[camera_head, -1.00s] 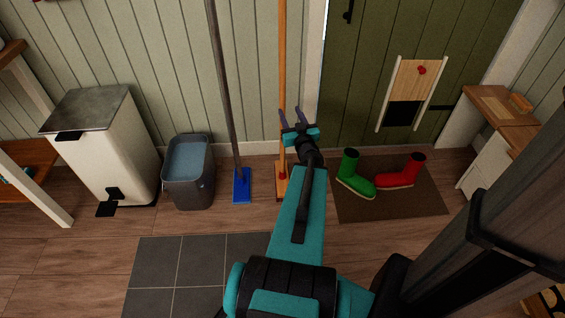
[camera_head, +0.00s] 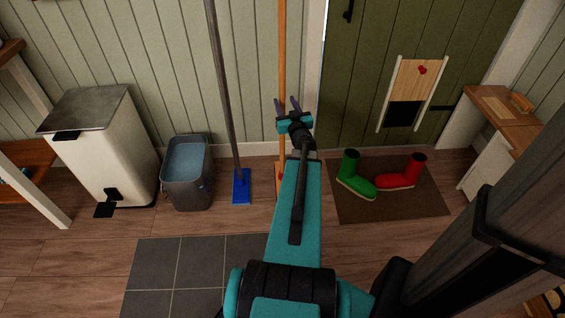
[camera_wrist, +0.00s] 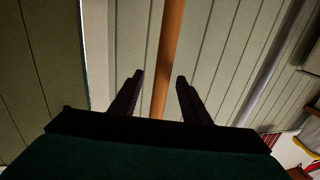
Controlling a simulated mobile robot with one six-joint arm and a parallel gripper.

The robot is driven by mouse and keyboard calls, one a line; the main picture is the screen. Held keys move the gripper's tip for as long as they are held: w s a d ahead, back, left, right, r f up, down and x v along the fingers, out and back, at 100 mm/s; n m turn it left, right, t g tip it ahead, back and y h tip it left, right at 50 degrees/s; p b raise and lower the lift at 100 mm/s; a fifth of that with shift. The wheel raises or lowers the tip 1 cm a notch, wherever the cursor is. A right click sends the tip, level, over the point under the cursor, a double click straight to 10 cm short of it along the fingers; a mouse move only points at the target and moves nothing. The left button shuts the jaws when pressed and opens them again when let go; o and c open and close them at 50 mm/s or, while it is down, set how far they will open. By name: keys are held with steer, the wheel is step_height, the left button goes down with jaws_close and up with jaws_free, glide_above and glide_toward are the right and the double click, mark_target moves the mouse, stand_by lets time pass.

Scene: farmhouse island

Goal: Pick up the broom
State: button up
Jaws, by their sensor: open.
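The broom has a long orange-brown wooden handle (camera_head: 282,60) and stands upright against the panelled wall. Its head on the floor is mostly hidden behind my arm. My gripper (camera_head: 287,103) is open and empty, in front of the handle. In the wrist view the handle (camera_wrist: 168,45) runs nearly vertically through the gap between the two dark fingers of my gripper (camera_wrist: 160,77), nearer the middle than either finger. How far the handle lies beyond the fingertips I cannot tell.
A grey-handled tool with a blue head (camera_head: 242,186) stands just left of the broom. A grey bucket (camera_head: 188,190) and a white pedal bin (camera_head: 105,150) are farther left.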

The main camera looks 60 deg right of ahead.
mark_target(283, 101)
steer(key=shift+x, duration=1.05)
steer(key=shift+b+x, duration=0.5)
steer(key=shift+x, duration=0.35)
steer(key=b+x, duration=0.1)
steer(key=x, duration=0.2)
steer(key=shift+w+f, duration=0.1)
steer(key=shift+w, duration=0.15)
jaws_close()
